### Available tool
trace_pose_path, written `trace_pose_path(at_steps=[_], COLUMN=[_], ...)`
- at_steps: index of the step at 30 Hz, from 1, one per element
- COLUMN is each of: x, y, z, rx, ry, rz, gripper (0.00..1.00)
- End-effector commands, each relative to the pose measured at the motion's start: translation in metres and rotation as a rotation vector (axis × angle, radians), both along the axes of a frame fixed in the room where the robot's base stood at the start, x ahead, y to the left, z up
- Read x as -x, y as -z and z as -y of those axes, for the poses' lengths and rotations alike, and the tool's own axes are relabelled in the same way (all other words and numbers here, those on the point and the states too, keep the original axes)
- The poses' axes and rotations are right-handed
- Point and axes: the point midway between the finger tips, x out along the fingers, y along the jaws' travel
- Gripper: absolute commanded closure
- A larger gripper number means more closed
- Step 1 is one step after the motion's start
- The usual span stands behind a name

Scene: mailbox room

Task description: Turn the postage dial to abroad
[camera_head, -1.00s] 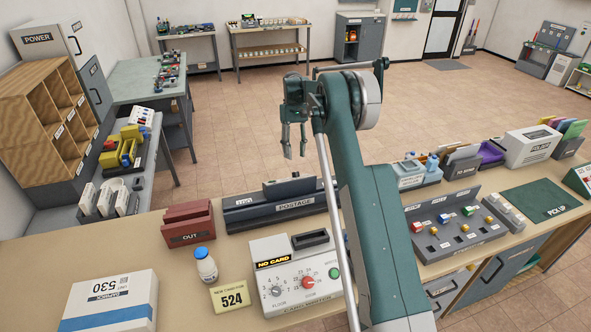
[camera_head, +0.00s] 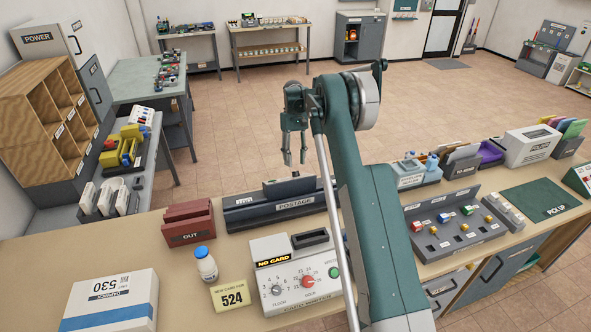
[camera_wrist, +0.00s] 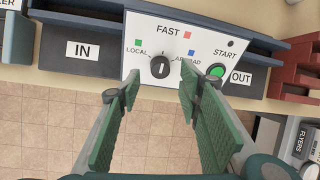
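The postage machine (camera_head: 297,206) stands along the back edge of the counter. In the wrist view its white panel carries a round black dial (camera_wrist: 159,67) with a white mark that looks about upright in the picture. Around it are LOCAL with a green square at left, FAST with a red square (camera_wrist: 187,35) above, and ABROAD with a blue square (camera_wrist: 191,53) at right, partly covered by a finger. My gripper (camera_head: 295,160) is open and empty beyond the machine. In the wrist view my gripper (camera_wrist: 153,97) has its fingers apart, short of the dial, which shows between them.
A green START button (camera_wrist: 216,72) sits right of the dial. An IN slot (camera_wrist: 83,50) and an OUT slot (camera_wrist: 241,77) flank the panel. The red OUT tray (camera_head: 189,225) is close beside the machine. A card maker (camera_head: 298,275) stands on my side. Floor behind the counter is clear.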

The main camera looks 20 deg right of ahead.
Motion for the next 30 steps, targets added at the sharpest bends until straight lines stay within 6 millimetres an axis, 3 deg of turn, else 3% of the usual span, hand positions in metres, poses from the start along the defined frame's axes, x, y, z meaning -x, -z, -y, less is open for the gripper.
trace_pose_path(at_steps=[10,23,30], x=[0.015,0.018,0.018], y=[0.034,0.041,0.04], z=[-0.004,-0.004,-0.004], rx=[0.0,0.0,0.0], ry=[0.0,0.0,0.0], rz=[0.0,0.0,0.0], gripper=[0.64,0.64,0.92])
